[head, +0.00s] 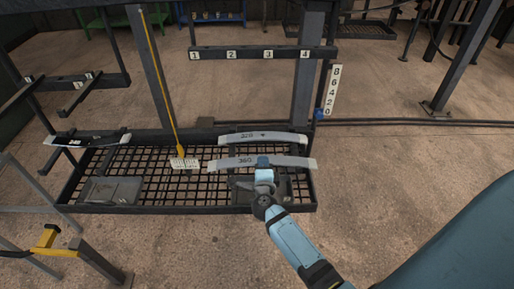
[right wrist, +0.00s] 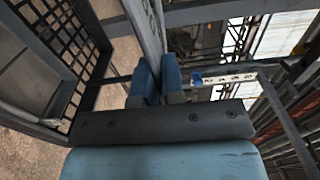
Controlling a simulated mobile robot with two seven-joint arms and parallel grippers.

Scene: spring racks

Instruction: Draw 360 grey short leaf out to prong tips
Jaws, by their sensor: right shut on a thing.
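The grey leaf marked 360 (head: 228,162) is a long, slightly curved bar with pale ends, lying crosswise at the front of the rack in the head view. My right gripper (head: 264,163) is shut on it, right of the number. In the right wrist view, the blue fingers (right wrist: 158,82) close on the grey leaf (right wrist: 146,28). The prongs below the leaf are mostly hidden, so I cannot tell where it sits along them. A second grey leaf (head: 240,137), its number hard to read, lies behind, apart from it. My left gripper is not in view.
A black mesh tray (head: 120,209) lies below. A yellow rod (head: 160,75) with a white label block (head: 185,164) hangs left of the leaves. A numbered crossbar (head: 262,52) spans behind, with a scale plate (head: 333,90) at right. Another leaf (head: 85,143) rests at left.

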